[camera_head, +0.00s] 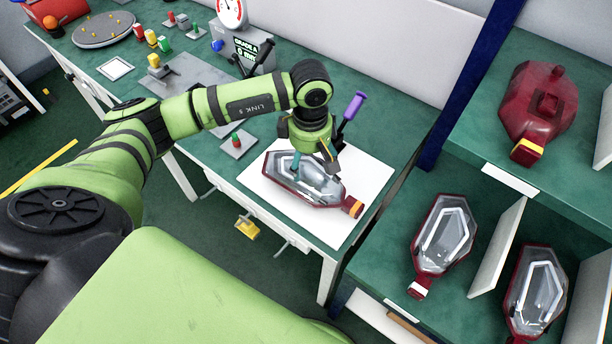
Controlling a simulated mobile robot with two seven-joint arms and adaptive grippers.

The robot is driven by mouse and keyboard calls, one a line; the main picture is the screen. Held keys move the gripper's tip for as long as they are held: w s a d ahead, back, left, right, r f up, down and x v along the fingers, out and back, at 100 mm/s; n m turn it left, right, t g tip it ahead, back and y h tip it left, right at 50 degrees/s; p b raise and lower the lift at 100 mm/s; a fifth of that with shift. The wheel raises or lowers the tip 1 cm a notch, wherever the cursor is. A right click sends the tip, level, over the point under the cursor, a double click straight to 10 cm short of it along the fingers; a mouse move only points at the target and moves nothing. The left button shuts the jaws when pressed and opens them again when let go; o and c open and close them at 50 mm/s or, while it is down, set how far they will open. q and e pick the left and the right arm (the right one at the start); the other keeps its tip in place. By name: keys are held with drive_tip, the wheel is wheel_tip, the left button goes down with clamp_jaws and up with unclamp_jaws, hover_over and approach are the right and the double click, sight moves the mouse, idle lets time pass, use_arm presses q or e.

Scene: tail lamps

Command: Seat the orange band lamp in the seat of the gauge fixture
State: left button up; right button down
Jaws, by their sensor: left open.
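A red lamp with a clear lens and an orange band at its narrow end (321,187) lies on a white mat (343,234) on the green bench. The band end points to the lower right. My left gripper (312,165) is over the lamp with its fingers apart, pointing down at the lens. I cannot tell whether the fingers touch the lamp. The wrist hides part of the lamp's far side. My right gripper is not in view.
A purple-handled tool (352,106) stands behind the gripper. A shelf rack at right holds a yellow-band lamp (540,100), a white-band lamp (443,235) and another lamp (537,291), with upright dividers. A grey plate (195,76) and small coloured parts lie left on the bench.

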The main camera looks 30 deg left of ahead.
use_arm(q)
drive_tip(key=shift+s, duration=0.1)
drive_tip(key=c, duration=1.4)
clamp_jaws()
drive_tip(key=shift+s, duration=0.1)
